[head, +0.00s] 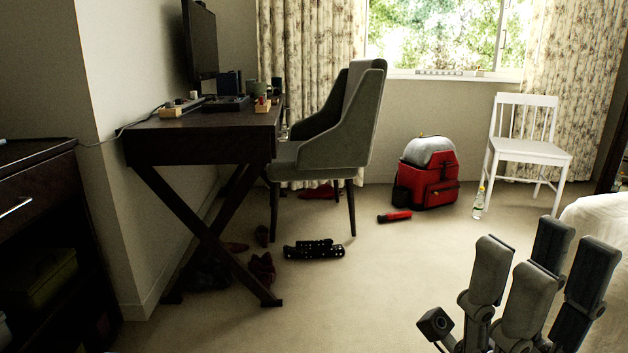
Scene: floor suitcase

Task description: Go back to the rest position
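My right gripper (540,268) is at the bottom right of the head view, its grey fingers pointing up. The fingers stand apart with nothing between them, so it looks open and empty. It is in front of the carpet, beside the bed's edge in the picture, and touches nothing that I can see. My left gripper is not in view. No suitcase shows in this view.
A dark desk (200,145) and grey chair (330,130) stand left of centre, with shoes (262,268) and a black object (314,250) on the floor. A red backpack (428,180), bottle (479,203) and white chair (525,145) are behind. The middle carpet is clear.

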